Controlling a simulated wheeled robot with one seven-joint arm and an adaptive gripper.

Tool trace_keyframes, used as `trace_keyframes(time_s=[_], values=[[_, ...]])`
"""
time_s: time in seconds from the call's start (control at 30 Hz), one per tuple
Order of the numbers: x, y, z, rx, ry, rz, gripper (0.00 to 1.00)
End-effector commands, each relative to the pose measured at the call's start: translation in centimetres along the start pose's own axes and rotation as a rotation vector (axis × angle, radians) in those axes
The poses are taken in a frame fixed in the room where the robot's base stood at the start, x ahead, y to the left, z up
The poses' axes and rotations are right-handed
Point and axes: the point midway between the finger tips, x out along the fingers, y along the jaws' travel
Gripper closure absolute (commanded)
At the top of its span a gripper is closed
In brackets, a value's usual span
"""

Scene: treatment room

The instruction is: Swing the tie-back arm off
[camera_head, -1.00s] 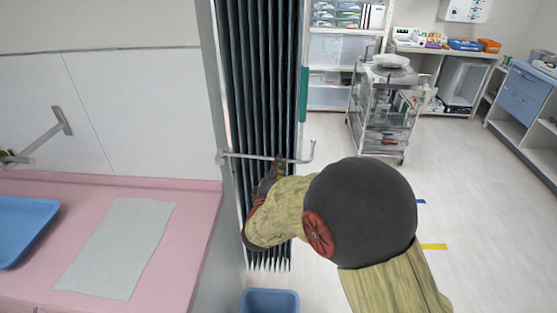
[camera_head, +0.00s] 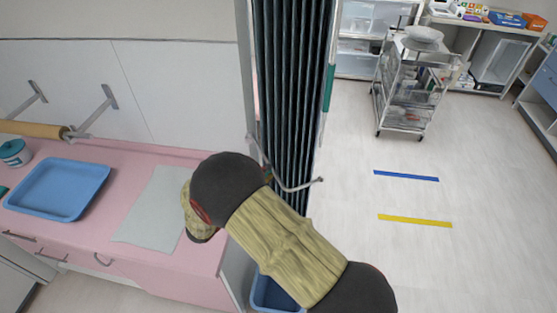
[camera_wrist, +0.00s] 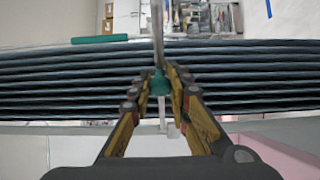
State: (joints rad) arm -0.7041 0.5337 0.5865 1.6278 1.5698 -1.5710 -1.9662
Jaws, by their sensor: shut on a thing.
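The tie-back arm (camera_head: 297,187) is a thin grey metal rod with an upturned end, in front of the dark pleated curtain (camera_head: 290,90). In the head view it angles from near the wall's end post toward the lower right. My own arm covers part of it and hides my gripper there. In the wrist view my gripper (camera_wrist: 157,74) is shut on the tie-back arm at a green grip piece (camera_wrist: 160,84), with the rod running up between the fingers. The curtain folds (camera_wrist: 60,82) pass behind the fingers.
A pink counter (camera_head: 125,180) with a blue tray (camera_head: 60,188) and a pale sheet (camera_head: 152,210) is at the left. A blue bin (camera_head: 272,294) stands below the curtain.

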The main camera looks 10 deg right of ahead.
Motion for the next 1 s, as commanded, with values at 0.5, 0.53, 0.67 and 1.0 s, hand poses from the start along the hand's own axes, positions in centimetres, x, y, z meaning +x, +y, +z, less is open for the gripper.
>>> trace_keyframes(time_s=[0.5,0.53,0.67,1.0], values=[[-4.0,-0.1,-3.5,-0.001,0.007,-0.003,1.00],[-4.1,-0.1,-3.5,-0.001,0.007,-0.003,1.00],[-4.3,-0.1,-3.8,0.000,0.007,-0.003,1.00],[-4.4,-0.1,-4.0,0.003,0.009,-0.004,1.00]])
